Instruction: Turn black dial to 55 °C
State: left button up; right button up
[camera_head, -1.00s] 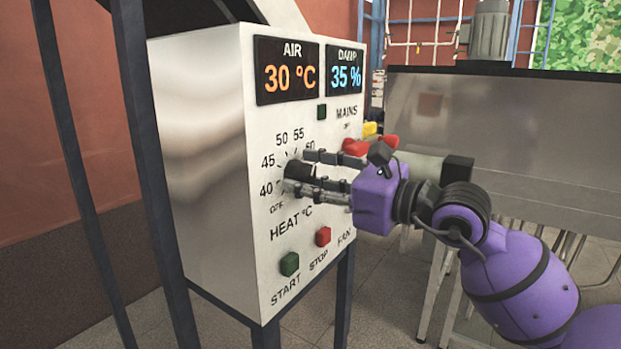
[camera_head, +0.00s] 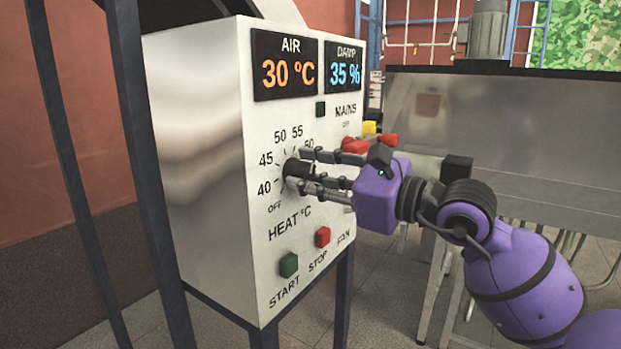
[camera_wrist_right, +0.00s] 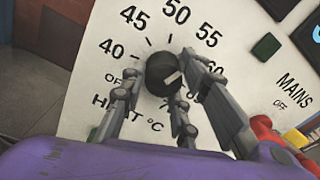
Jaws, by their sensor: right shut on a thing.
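The black dial (camera_head: 292,168) sits on the front panel of a metal cabinet (camera_head: 200,160), inside a ring of heat marks from OFF through 40, 45, 50, 55 and 60. It shows in the wrist view (camera_wrist_right: 160,70) with a pale mark towards its right side; I cannot tell its exact setting. My right gripper (camera_head: 303,169) is shut on the dial, with fingers on both sides of it. In the wrist view the fingers (camera_wrist_right: 160,85) straddle the dial, and the right one partly covers the 60. My left gripper is not in view.
Displays read AIR 30 °C (camera_head: 286,66) and DAMP 35 % (camera_head: 343,66). A green START button (camera_head: 288,264) and a red STOP button (camera_head: 322,237) sit below the dial. A red and yellow switch (camera_head: 360,145) is close behind my right fingers.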

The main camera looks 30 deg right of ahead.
jog(key=o, duration=0.8)
jog(key=shift+a+f, duration=0.2)
jog(key=shift+f, duration=0.1)
jog(key=shift+o, duration=0.9)
jog(key=shift+s+a, duration=0.1)
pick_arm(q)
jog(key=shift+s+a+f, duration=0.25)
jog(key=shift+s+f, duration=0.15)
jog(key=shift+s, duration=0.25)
pick_arm(e)
jog(key=shift+r, duration=0.15)
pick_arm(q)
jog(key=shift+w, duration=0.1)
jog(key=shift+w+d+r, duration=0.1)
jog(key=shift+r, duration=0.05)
pick_arm(e)
jog(key=v, duration=1.2)
